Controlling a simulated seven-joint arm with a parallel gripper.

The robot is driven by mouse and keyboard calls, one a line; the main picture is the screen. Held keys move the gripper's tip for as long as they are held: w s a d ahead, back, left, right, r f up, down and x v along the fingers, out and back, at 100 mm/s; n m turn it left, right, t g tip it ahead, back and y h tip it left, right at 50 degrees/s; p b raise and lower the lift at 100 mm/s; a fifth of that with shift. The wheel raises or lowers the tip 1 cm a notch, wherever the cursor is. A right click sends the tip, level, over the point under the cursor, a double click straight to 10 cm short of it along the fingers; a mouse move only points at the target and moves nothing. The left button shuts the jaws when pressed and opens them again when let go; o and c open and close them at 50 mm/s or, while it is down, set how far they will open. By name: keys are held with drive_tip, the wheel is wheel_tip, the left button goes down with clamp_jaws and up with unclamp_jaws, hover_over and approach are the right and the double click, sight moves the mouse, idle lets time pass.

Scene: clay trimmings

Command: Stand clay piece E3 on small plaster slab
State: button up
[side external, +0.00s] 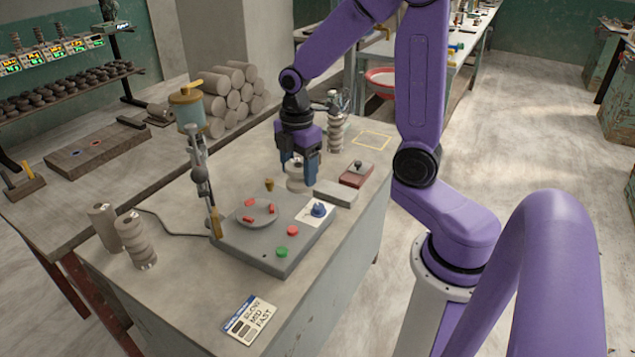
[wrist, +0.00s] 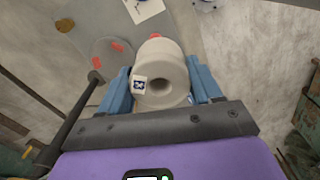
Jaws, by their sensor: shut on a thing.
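My gripper (side external: 298,178) points down over the table, between the wheel unit and the small blocks. Its blue fingers are shut on a pale, round clay piece (wrist: 160,72) with a hole in its end and a small printed label. I cannot read E3 on the label. The clay piece also shows between the fingers in the side view (side external: 296,186), partly covered by them. I cannot tell whether it touches the table. A small light-grey slab (side external: 335,194), likely the plaster slab, lies just right of the gripper. I cannot make it out in the wrist view.
The grey wheel unit (side external: 270,249) with its disc (side external: 256,213) and red pads stands left of the gripper. A red-brown block (side external: 356,175) with a dark knob lies behind the slab. A yellow outline (side external: 373,140) encloses bare tabletop. Ribbed cylinders (side external: 134,240) stand at left.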

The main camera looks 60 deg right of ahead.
drive_tip(key=d+f+m, duration=0.3)
drive_tip(key=d, duration=0.4)
drive_tip(key=d+f+m, duration=0.4)
drive_tip(key=d, duration=0.2)
drive_tip(key=d+f+m, duration=0.3)
drive_tip(key=d, duration=0.4)
drive_tip(key=shift+w+d+f+m, duration=0.25)
drive_tip(key=shift+w+d+m, duration=0.1)
drive_tip(key=shift+m, duration=0.05)
hover_over(336, 190)
drive_tip(key=shift+f, duration=2.35)
drive_tip(key=shift+f, duration=0.1)
drive_tip(key=o, duration=1.3)
drive_tip(key=shift+o, duration=0.2)
